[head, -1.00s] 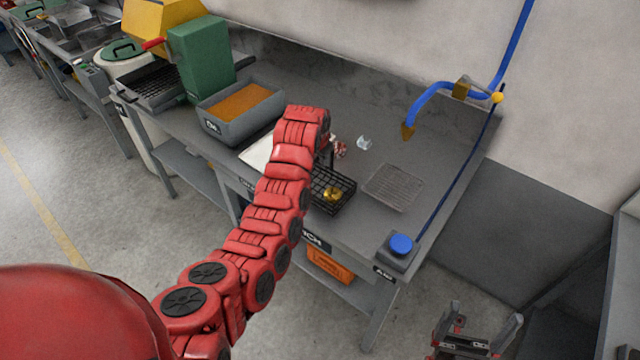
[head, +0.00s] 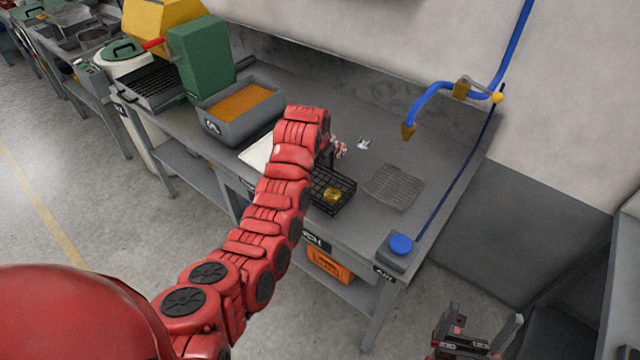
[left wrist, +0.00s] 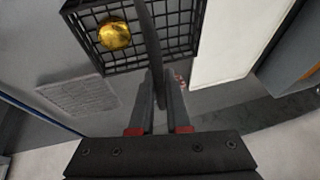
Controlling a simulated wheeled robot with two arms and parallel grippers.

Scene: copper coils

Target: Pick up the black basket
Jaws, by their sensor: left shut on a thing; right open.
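The black basket (head: 345,203) is a wire mesh basket at the front of the grey workbench in the head view. A gold coil (head: 333,194) lies in it. In the left wrist view the basket (left wrist: 185,25) is at the top, with the coil (left wrist: 115,35) inside. My left gripper (left wrist: 160,98) is shut on the basket's dark upright handle (left wrist: 152,45). In the head view my red left arm hides most of this grip. I cannot tell whether the basket touches the bench. My right gripper (head: 482,325) is open and empty at the lower right, away from the bench.
A wire rack (head: 394,186) lies to the right of the basket, and a white sheet or board (head: 257,152) to its left. A grey bin of orange material (head: 240,108) stands further left. A blue button box (head: 400,246) sits at the bench's front right corner.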

